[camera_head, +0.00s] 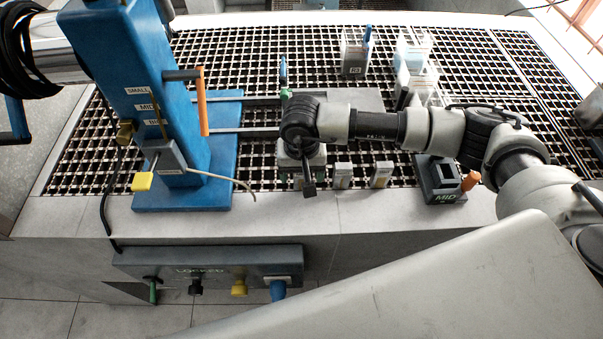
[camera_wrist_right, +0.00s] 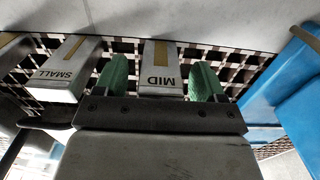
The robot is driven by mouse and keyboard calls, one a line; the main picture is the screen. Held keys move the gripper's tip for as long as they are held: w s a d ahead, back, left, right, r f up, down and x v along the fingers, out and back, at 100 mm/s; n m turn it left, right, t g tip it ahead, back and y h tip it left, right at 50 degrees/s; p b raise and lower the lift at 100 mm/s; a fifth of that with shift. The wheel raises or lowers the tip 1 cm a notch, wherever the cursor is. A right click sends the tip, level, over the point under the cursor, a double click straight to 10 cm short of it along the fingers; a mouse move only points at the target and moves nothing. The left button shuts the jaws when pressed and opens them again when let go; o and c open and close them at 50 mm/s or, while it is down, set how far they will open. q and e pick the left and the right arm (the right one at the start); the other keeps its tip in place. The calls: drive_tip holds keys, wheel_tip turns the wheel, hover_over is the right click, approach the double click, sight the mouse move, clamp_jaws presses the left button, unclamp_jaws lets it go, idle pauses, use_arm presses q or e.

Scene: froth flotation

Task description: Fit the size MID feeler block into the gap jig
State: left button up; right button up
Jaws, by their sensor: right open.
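The MID feeler block (camera_wrist_right: 160,75) is pale grey with a tan stripe and stands between the two green fingertips of my right gripper (camera_wrist_right: 160,80). The gripper is open, with a finger on either side of the block; small gaps show beside it. In the head view the right gripper (camera_head: 306,178) hangs over the left end of the block row and mostly hides this block. The gap jig (camera_head: 441,192) is a dark block marked MID with a square opening, to the right near the table's front edge. My left gripper is out of view.
The SMALL block (camera_wrist_right: 68,75) stands beside the MID block; two neighbouring blocks (camera_head: 343,176) and (camera_head: 381,175) show in the head view. A blue labelled column (camera_head: 150,90) stands left. An orange piece (camera_head: 470,181) sits at the jig's right. Clear containers (camera_head: 354,55) stand behind.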

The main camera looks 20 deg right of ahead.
drive_tip(key=c, duration=1.1)
drive_tip(key=shift+o, duration=0.2)
drive_tip(key=shift+r, duration=0.1)
